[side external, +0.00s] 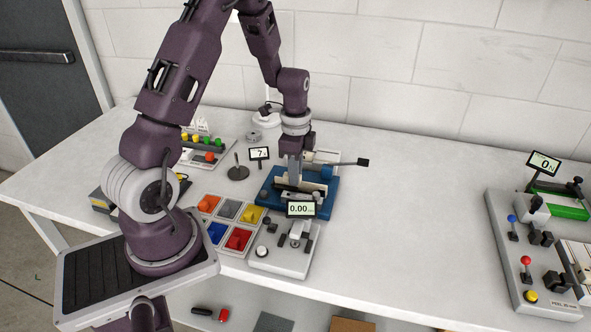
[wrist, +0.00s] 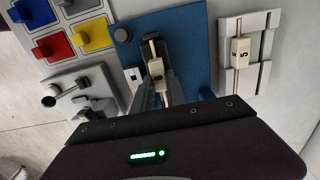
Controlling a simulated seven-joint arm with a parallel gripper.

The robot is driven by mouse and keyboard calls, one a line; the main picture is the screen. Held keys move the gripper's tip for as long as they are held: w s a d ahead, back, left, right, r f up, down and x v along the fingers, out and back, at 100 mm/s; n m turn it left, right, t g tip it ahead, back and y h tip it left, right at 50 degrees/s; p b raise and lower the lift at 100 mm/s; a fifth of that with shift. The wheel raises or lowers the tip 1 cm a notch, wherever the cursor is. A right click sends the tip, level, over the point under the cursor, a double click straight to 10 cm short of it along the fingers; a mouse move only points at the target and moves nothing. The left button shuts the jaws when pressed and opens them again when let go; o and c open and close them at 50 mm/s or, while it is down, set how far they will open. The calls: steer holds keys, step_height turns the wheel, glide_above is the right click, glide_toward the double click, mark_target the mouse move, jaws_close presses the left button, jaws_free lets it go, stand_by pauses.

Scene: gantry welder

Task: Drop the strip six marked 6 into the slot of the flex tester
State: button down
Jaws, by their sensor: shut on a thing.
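My gripper (side external: 293,183) is low over a blue-based fixture (side external: 330,198), which also shows in the wrist view (wrist: 188,50). In the wrist view, my gripper (wrist: 157,92) is shut on a pale strip with a marked tag (wrist: 156,68). The tag's mark looks like a 6, but it is small and turned. The strip lies over the blue base; the fingers hide its near end, and I cannot tell whether it touches the base. I cannot tell for sure which device is the flex tester, and its slot is not clear.
A second tagged strip (wrist: 241,52) lies on a white rack (wrist: 262,75) beside the blue base. A grey device with a 0.00 display (side external: 301,209) stands in front. Coloured trays (side external: 229,212) are left of it. A peel device (side external: 540,245) stands far right, with clear table between.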

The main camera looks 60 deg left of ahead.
stand_by(0.3)
steer(key=c, duration=1.3)
jaws_free()
step_height(320, 180, up, 7)
steer(key=shift+f, duration=0.1)
